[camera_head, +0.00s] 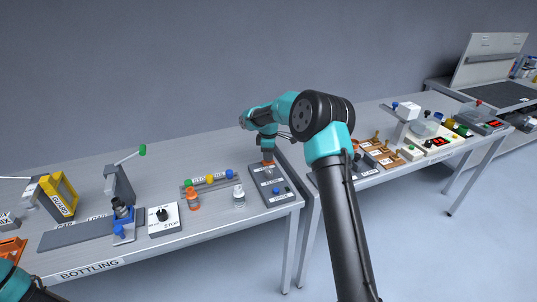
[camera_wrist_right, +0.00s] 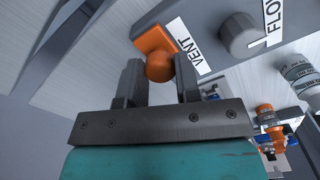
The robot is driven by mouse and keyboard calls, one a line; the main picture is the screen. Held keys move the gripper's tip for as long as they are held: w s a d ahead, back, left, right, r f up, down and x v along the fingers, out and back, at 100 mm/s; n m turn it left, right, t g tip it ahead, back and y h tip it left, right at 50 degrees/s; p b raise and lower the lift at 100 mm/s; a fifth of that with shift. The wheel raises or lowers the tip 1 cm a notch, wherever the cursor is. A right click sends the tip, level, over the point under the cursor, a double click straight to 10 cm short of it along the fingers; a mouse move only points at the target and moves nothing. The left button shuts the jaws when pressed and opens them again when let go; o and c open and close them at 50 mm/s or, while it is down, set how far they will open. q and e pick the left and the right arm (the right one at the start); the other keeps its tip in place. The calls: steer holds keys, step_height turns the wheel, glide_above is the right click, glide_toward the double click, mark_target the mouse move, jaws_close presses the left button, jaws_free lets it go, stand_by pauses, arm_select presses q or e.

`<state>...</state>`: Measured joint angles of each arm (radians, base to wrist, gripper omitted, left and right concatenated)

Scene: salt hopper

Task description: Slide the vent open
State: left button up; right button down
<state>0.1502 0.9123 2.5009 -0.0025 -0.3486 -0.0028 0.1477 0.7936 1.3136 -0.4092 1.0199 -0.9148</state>
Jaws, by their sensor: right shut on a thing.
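The orange vent slider (camera_wrist_right: 153,42) sits by a white VENT label (camera_wrist_right: 185,45) on a dark grey panel (camera_wrist_right: 212,14) in the right wrist view. My right gripper (camera_wrist_right: 158,78) is shut on the slider's knob, with one finger on each side. In the head view my right gripper (camera_head: 267,160) reaches down to the far end of the grey panel (camera_head: 285,198), and its orange part is small there. The fingertips' exact contact is partly hidden. My left gripper is out of view; only a bit of my left arm shows at the lower left.
A grey knob by a FLOW label (camera_wrist_right: 272,15) is beside the vent. A clear bottle (camera_head: 239,196), an orange bottle (camera_head: 193,200) and a white STOP dial box (camera_head: 163,219) stand left of the panel. Another table stands to the right across a gap.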

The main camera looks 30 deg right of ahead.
mark_target(256, 166)
steer(key=shift+a, duration=0.1)
steer(key=a, duration=0.5)
steer(key=shift+w+a, duration=0.1)
steer(key=shift+w, duration=0.3)
steer(key=c, duration=0.8)
jaws_free()
step_height(256, 166, up, 18)
steer(key=shift+f, duration=0.25)
steer(key=shift+f, duration=0.1)
